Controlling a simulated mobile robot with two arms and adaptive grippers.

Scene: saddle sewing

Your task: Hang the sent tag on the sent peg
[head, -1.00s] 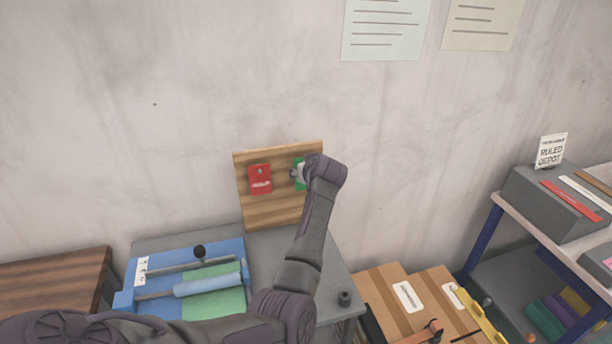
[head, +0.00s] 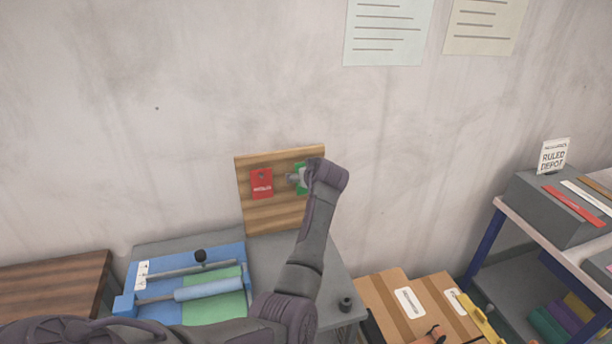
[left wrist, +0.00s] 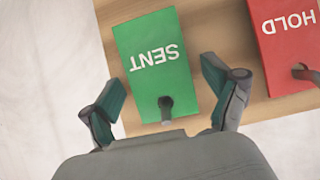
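The green sent tag (left wrist: 155,62) hangs flat against the wooden board, with the sent peg (left wrist: 166,108) through its hole. In the head view the sent tag (head: 301,191) is mostly hidden behind my left gripper (head: 297,179). In the left wrist view my left gripper (left wrist: 160,95) is open, its two fingers spread on either side of the tag's lower part in that picture. Both fingers look apart from the tag. My right gripper is in neither view.
A red hold tag (head: 261,184) hangs on another peg, left of the sent tag on the board (head: 276,216). A blue roller press (head: 190,282) stands on the grey table below. Cardboard boxes (head: 385,295) and a shelf (head: 560,245) are to the right.

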